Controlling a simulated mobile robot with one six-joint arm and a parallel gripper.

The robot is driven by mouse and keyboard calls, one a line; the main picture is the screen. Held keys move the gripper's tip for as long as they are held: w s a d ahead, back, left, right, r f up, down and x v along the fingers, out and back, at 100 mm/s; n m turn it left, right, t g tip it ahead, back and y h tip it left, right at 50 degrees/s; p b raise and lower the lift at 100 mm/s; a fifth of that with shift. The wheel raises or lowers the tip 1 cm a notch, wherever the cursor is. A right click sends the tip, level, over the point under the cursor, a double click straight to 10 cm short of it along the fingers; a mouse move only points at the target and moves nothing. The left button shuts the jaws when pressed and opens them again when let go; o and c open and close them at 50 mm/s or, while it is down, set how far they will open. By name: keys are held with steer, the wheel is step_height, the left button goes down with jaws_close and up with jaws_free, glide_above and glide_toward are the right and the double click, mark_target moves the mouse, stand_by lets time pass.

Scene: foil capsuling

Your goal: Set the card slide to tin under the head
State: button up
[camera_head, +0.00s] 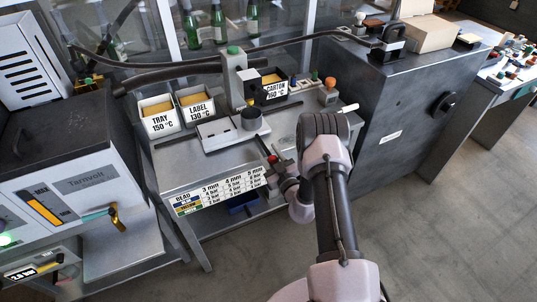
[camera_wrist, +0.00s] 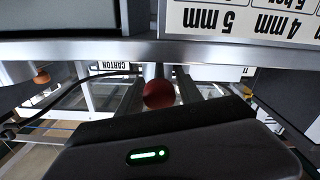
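The printed card (camera_head: 218,190) hangs on the front edge of the steel bench, with coloured bands at its left end and millimetre and bar figures. Part of it shows upside down and close in the wrist view (camera_wrist: 240,18). A pale plate (camera_head: 222,134) lies on the bench below the grey upright head (camera_head: 235,75); a dark cylinder (camera_head: 251,118) stands at its right end. A red knob (camera_head: 272,158) is at the bench's front edge, also in the wrist view (camera_wrist: 158,94).
An orange-topped post (camera_head: 329,90) is at the back right. A dark cabinet (camera_head: 385,125) bounds the right side, the Tarnvolt machine (camera_head: 70,190) the left. Open floor lies in front.

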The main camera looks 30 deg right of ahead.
steer(key=shift+o, duration=0.4)
steer(key=s+p, duration=0.3)
steer(key=s, duration=1.4)
steer(key=shift+s, duration=0.25)
